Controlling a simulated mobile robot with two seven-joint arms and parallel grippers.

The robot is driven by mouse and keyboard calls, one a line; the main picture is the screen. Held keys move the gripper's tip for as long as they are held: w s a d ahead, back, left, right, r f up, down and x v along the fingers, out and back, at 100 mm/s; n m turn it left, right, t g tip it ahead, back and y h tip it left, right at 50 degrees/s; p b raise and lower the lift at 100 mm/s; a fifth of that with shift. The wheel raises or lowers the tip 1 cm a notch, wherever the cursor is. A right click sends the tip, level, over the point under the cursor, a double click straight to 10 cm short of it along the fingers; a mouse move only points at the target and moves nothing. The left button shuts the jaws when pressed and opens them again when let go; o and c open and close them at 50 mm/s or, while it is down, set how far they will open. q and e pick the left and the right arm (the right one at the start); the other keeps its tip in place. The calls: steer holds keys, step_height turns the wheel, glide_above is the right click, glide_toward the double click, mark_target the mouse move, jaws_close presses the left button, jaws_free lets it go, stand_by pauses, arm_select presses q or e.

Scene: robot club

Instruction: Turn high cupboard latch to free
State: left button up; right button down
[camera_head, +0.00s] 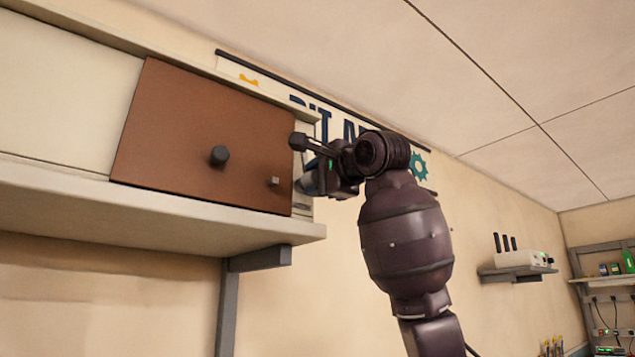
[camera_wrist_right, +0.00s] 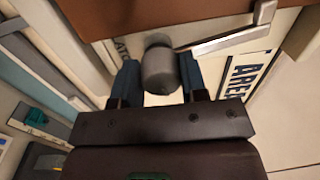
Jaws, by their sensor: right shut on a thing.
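The high cupboard has a brown door (camera_head: 200,140) with a dark round knob (camera_head: 219,156). A small grey piece (camera_head: 273,181) shows near the door's lower right corner. My right gripper (camera_head: 312,180) is at the cupboard's right end, beside the door. In the right wrist view its two fingers (camera_wrist_right: 158,88) are on either side of a grey cylindrical latch knob (camera_wrist_right: 160,70) and shut on it. A pale metal bar (camera_wrist_right: 228,40) runs beside the knob toward the brown door's edge. In the head view the gripper hides the held knob. My left gripper is not in view.
A shelf (camera_head: 150,222) on a grey bracket (camera_head: 262,258) runs under the cupboard. Wall lettering and a teal gear sign (camera_head: 419,167) are behind my right arm. A small wall shelf (camera_head: 517,272) holds a white device at right. The space below the cupboard shelf looks clear.

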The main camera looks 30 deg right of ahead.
steer(key=shift+m, duration=1.2)
steer(key=c, duration=0.7)
jaws_free()
steer(key=shift+o, duration=0.2)
steer(key=shift+s, duration=0.1)
